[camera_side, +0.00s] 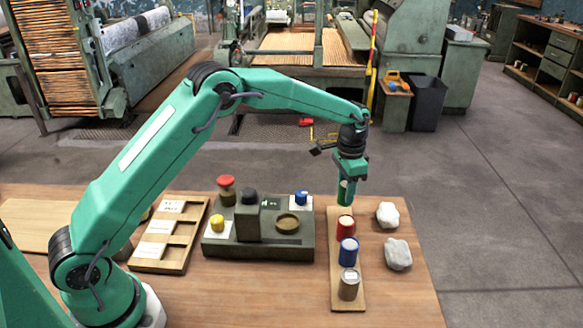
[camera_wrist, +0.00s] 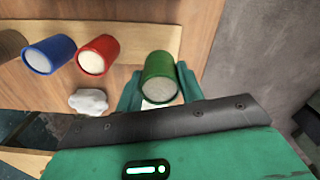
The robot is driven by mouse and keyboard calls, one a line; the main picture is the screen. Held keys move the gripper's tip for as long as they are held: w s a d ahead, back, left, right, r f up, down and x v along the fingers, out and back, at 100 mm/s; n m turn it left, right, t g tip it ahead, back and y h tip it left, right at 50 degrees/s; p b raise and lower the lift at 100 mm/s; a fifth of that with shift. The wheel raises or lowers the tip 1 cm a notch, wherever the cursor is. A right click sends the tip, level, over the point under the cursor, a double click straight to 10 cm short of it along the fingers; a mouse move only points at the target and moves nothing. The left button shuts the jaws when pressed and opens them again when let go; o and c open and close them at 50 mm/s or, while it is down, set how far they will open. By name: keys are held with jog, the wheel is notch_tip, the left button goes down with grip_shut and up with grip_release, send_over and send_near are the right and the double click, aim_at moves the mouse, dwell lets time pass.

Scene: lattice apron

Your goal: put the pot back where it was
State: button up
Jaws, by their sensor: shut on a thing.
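My gripper (camera_side: 346,184) is shut on a green pot (camera_side: 345,194) and holds it upright, above the far end of a wooden board (camera_side: 336,262). In the wrist view the green pot (camera_wrist: 160,75) sits between the two green fingers. On the board stand a red pot (camera_side: 345,228), a blue pot (camera_side: 348,252) and a grey-brown pot (camera_side: 349,286) in a row. The red pot (camera_wrist: 98,54) and the blue pot (camera_wrist: 48,54) also show in the wrist view, beside the held pot. The green pot's underside is hidden.
Two pale stones, one farther (camera_side: 388,215) and one nearer (camera_side: 398,254), lie right of the board. A dark control box (camera_side: 258,249) with coloured knobs stands left of it. A wooden tray (camera_side: 160,266) with white cards lies farther left. The table's right edge is close by.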

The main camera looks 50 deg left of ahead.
jog(key=shift+f, duration=2)
jog(key=shift+f, duration=0.15)
jog(key=o, duration=1.1)
jog(key=shift+c, duration=0.2)
notch_tip(320, 180, up, 11)
jog(key=shift+r, duration=0.65)
jog(key=shift+r, duration=0.1)
